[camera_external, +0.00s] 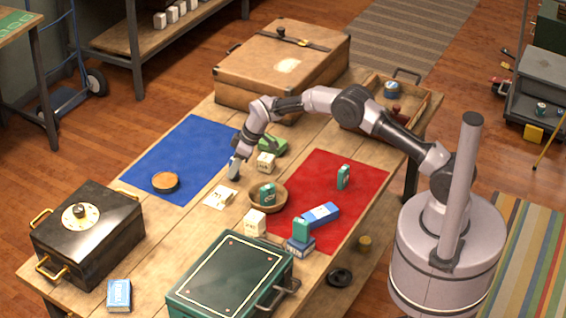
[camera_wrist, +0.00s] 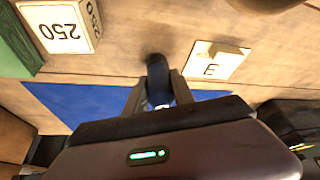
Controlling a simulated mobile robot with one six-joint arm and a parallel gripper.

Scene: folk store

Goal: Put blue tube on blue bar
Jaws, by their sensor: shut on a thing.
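My gripper (camera_external: 234,166) is low near the right edge of the blue mat (camera_external: 185,155), at the table's far side. The blue mat (camera_wrist: 75,100) lies below and beside the fingers there. I cannot tell whether the tube touches the table.
Near the gripper are a white block (camera_external: 265,162), a green item (camera_external: 273,146), a flat cream piece (camera_external: 221,197) and a wooden bowl (camera_external: 281,200). A red mat (camera_external: 335,180) holds several boxes. A suitcase (camera_external: 283,65) stands behind. The blue mat's middle is clear.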

